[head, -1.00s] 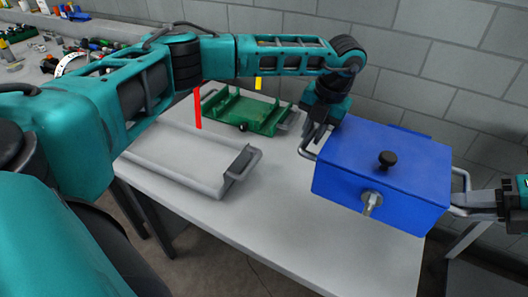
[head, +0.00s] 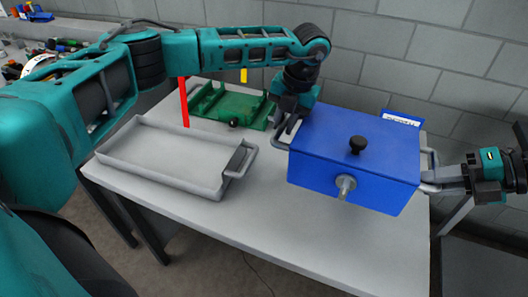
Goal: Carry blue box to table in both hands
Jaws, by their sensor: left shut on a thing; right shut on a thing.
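The blue box (head: 325,165), with a black knob on its lid and a metal fitting on its front, is at the right part of the light grey table (head: 265,230). I cannot tell whether its underside touches the tabletop. My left gripper (head: 287,118) is shut on the box's left handle, its fingertips partly hidden. My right gripper (head: 440,181) is shut on the box's right handle, at the table's right edge. The box looks about level.
A grey tray (head: 150,181) with handles lies on the left of the table. A green tray (head: 232,108) lies behind it, near a red upright post (head: 184,103). A blue labelled item (head: 402,118) shows behind the box. A block wall stands at the back.

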